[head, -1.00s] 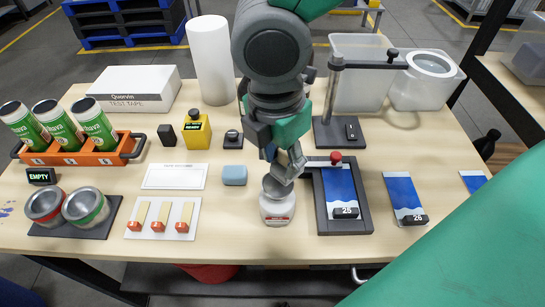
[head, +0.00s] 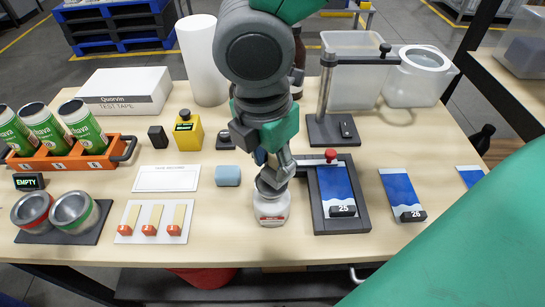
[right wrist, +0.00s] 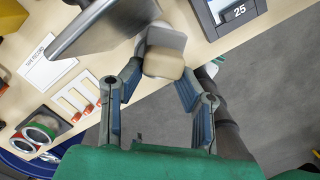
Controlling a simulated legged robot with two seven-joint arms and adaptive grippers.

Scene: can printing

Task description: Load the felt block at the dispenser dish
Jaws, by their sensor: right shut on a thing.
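The dispenser (head: 271,212) is a white round jar with a red and white label, upright near the front of the table in the head view. Its dish at the top is largely covered by my right gripper (head: 273,180), whose fingers point down at it. In the right wrist view, the felt block (right wrist: 163,64), beige with a grey upper part, is between the fingers, and the right gripper is shut on it. In the head view the fingers hide the block. I cannot tell whether it touches the dish. My left gripper is not in view.
Right of the dispenser is a dark frame (head: 349,226) with a blue print and red knob. A light blue block (head: 228,176) lies to the left. A white card with several orange-tipped strips (head: 125,236) is further left. A post stand (head: 325,95) rises behind.

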